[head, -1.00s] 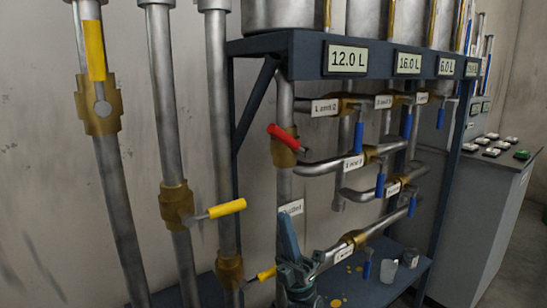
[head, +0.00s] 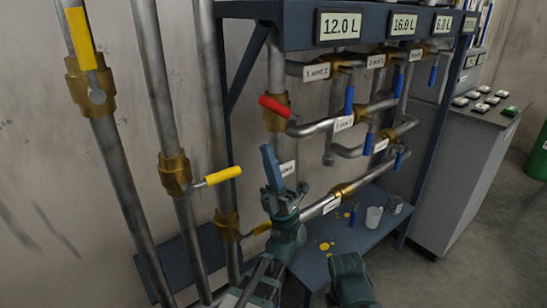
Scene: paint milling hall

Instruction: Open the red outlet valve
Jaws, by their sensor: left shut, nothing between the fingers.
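The red valve handle (head: 275,106) sits on a brass valve body (head: 276,122) on the vertical pipe under the 12.0 L display. The handle lies mostly across the pipe, its free end at the upper left. My left gripper (head: 268,150) is below it, its blue fingers pointing up, shut and empty. A visible gap separates the fingertips from the red handle. The fingers and wrist cover part of the lower pipe and a label. A teal part of my body shows at the bottom; my right gripper's fingers are not visible.
Yellow-handled valves (head: 223,176) are on pipes at the left. Several blue-handled valves (head: 349,100) are on labelled pipes to the right. A lower shelf (head: 345,250) holds a clear cup (head: 374,217) and yellow spots. A grey button cabinet (head: 455,170) stands at the right.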

